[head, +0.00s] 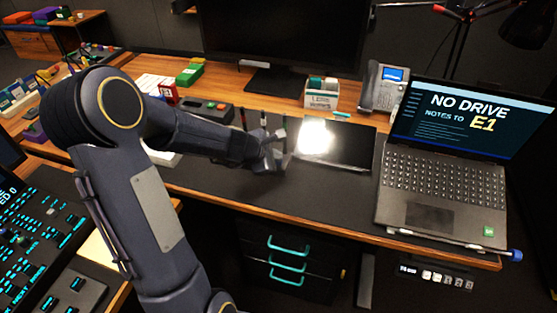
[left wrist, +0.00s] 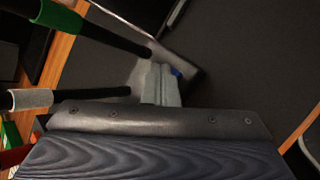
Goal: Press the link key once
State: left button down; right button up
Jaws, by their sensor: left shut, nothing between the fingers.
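My left gripper (head: 278,150) is over the dark desk mat (head: 245,184), just left of a flat dark tablet-like panel (head: 352,158) with a bright glare. Its fingers look closed together and empty; they also show in the left wrist view (left wrist: 165,88). A dark control panel (head: 88,258) with cyan-lit keys lies at the lower left, partly cut off and partly behind my left arm. I cannot make out a key marked link in either view. My right gripper is not in view.
A dark box with buttons (head: 207,108) sits behind my forearm.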

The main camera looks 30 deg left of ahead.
pick_arm(q)
jog(key=shift+r+p, duration=0.8)
notch_tip(320, 180, up, 5)
jog(key=p, duration=0.4)
jog(key=shift+p, duration=0.4)
dwell(0.3)
